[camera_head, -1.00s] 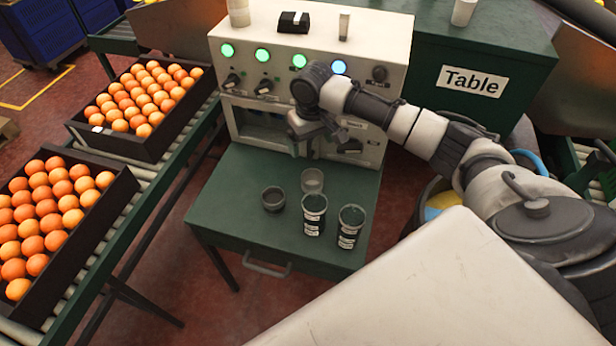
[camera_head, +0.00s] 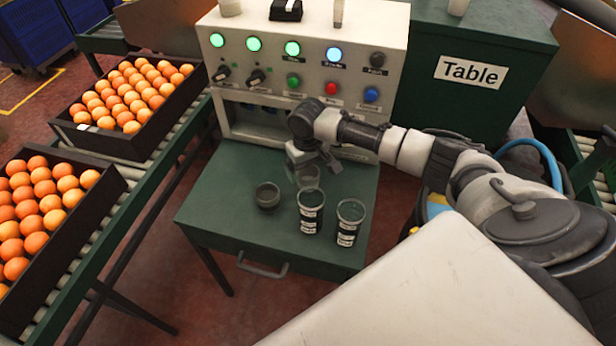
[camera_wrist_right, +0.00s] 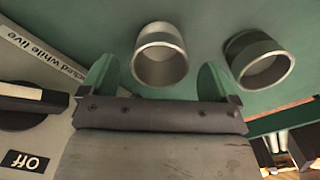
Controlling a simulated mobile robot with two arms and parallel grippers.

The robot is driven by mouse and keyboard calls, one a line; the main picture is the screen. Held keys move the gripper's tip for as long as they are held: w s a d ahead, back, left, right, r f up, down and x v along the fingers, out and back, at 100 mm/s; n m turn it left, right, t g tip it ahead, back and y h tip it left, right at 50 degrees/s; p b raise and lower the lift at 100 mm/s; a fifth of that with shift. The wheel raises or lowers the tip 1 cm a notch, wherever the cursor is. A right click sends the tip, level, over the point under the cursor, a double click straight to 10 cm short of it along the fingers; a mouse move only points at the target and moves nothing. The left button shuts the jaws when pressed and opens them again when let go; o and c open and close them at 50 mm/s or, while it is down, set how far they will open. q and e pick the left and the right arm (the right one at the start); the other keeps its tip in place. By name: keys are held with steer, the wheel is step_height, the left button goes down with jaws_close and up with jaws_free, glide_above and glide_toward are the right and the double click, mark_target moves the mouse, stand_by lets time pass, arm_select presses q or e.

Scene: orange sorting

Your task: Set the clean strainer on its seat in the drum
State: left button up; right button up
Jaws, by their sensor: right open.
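I cannot tell which is the clean strainer. In the right wrist view, one grey metal-looking cup (camera_wrist_right: 160,68) sits ahead between the spread fingers, and a second cup (camera_wrist_right: 262,62) stands to the right. Two dark labelled containers (camera_head: 311,214) (camera_head: 349,224) stand in front. The drum and its seat cannot be made out. My left gripper is out of view.
A white machine (camera_head: 392,60) with lit buttons and knobs stands behind the green table (camera_head: 215,200); its lower recess is partly hidden. Crates of oranges (camera_head: 155,150) (camera_head: 112,190) line the conveyor at left. A green cabinet (camera_head: 520,50) labelled "Table" is at right.

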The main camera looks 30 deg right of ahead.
mark_target(308, 179)
step_height(308, 179, down, 3)
steer(key=shift+r, duration=0.2)
steer(key=c, duration=1.1)
steer(key=shift+r, duration=0.15)
